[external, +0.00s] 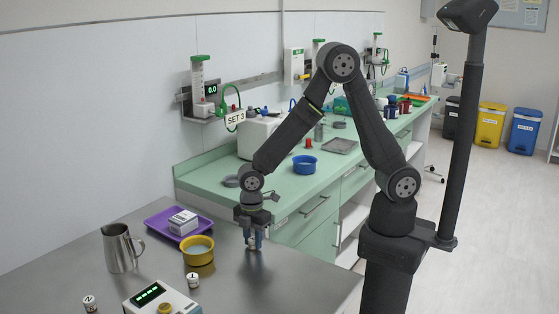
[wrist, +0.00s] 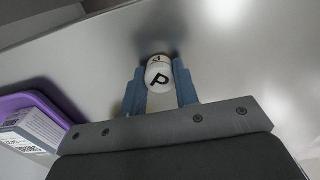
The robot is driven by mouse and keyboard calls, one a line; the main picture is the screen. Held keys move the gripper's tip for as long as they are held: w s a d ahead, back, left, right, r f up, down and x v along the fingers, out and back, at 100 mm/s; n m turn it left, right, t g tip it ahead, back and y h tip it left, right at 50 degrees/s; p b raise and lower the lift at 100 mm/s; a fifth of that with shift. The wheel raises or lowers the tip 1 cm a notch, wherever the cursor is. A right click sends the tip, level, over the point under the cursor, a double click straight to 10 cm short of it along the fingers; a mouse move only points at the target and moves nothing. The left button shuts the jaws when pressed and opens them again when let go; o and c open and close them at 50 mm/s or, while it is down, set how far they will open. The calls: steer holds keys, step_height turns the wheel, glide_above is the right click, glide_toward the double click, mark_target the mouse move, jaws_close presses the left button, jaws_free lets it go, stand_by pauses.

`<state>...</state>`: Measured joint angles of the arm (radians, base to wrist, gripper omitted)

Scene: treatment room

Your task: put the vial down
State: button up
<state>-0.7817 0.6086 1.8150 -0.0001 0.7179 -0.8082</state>
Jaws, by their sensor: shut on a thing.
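My gripper (external: 254,238) points down over the bare right part of the steel table (external: 290,285). It is shut on a white vial (wrist: 159,74), held between the two blue fingers (wrist: 159,93). Two other white vials stand on the table, one near the display device (external: 193,281) and one at the front left (external: 90,303).
A yellow bowl (external: 199,261) and a purple tray (external: 160,221) with a white box (external: 183,222) lie left of my gripper. A metal jug (external: 119,250) and a device with a green display (external: 150,297) are further left. The table's right front is clear. A green counter (external: 215,178) stands behind.

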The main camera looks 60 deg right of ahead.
steer(key=shift+r, duration=0.55)
steer(key=r, duration=0.2)
steer(key=d+r, duration=0.1)
steer(key=shift+w+r, duration=0.15)
steer(key=shift+r, duration=0.25)
steer(key=w+d+r, duration=0.2)
steer(key=d+r, duration=0.4)
steer(key=d, duration=0.5)
steer(key=w+d+m, duration=0.2)
steer(key=w+m, duration=0.1)
steer(key=w, duration=0.1)
steer(key=w+d+m, duration=0.2)
steer(key=w+m, duration=0.1)
steer(key=w, duration=0.1)
steer(key=w+d+m, duration=0.2)
steer(key=w+m, duration=0.1)
steer(key=m, duration=0.1)
steer(key=shift+w+d+r, duration=0.25)
steer(key=shift+w+d, duration=0.1)
steer(key=shift+w, duration=0.05)
steer(key=w+d+m, duration=0.3)
steer(key=d+m, duration=0.1)
steer(key=w+d+m, duration=0.3)
steer(key=d, duration=0.2)
steer(key=w+d+m, duration=0.4)
steer(key=shift+d+m, duration=0.25)
steer(key=shift+m, duration=0.05)
